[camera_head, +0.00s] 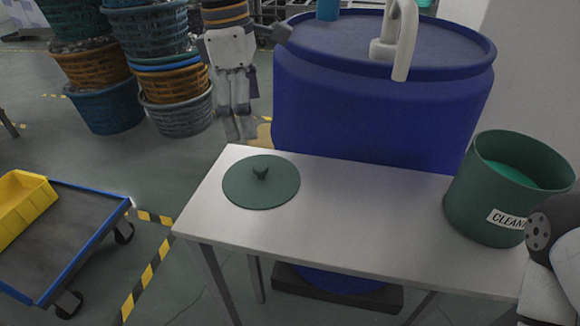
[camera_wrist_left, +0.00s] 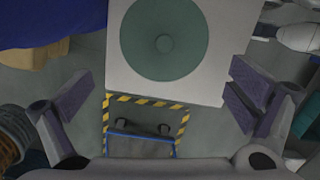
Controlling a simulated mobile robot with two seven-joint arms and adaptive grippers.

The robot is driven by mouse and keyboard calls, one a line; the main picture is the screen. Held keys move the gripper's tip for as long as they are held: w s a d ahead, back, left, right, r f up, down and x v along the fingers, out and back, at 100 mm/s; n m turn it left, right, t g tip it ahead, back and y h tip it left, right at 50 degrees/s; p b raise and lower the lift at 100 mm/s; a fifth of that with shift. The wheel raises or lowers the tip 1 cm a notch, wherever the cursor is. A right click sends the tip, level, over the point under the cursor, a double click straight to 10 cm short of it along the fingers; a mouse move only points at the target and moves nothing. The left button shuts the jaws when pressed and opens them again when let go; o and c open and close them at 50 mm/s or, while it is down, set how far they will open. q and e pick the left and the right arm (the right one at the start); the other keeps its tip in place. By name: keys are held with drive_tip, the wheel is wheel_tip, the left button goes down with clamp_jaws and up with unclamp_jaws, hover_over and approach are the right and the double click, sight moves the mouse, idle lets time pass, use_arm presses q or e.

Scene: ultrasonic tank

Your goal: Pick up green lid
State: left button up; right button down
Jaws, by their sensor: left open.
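The green lid (camera_head: 261,186) is a flat round disc with a small knob in its middle. It lies on the left part of the white table (camera_head: 330,225). The lid (camera_wrist_left: 164,40) also shows at the top middle of the left wrist view, below the gripper. My left gripper (camera_head: 237,118) appears behind the lid in the head view, fingers hanging down, clear of it. In the left wrist view its two fingers (camera_wrist_left: 163,78) are wide apart with nothing between them.
A green bucket (camera_head: 470,200) with a partly visible label stands on the table's right end. A large blue tank (camera_head: 370,115) stands behind the table. A blue-edged cart (camera_head: 70,235) with a yellow bin (camera_head: 22,205) is at the left. Stacked baskets (camera_head: 105,105) stand behind.

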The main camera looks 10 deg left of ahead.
sight(260, 167)
use_arm(q)
drive_tip(key=f, duration=0.4)
drive_tip(key=d+f, duration=0.1)
drive_tip(key=f, duration=0.6)
drive_tip(key=shift+s+d+f, duration=0.15)
drive_tip(key=shift+s+f, duration=0.15)
drive_tip(key=c, duration=2.2)
clamp_jaws()
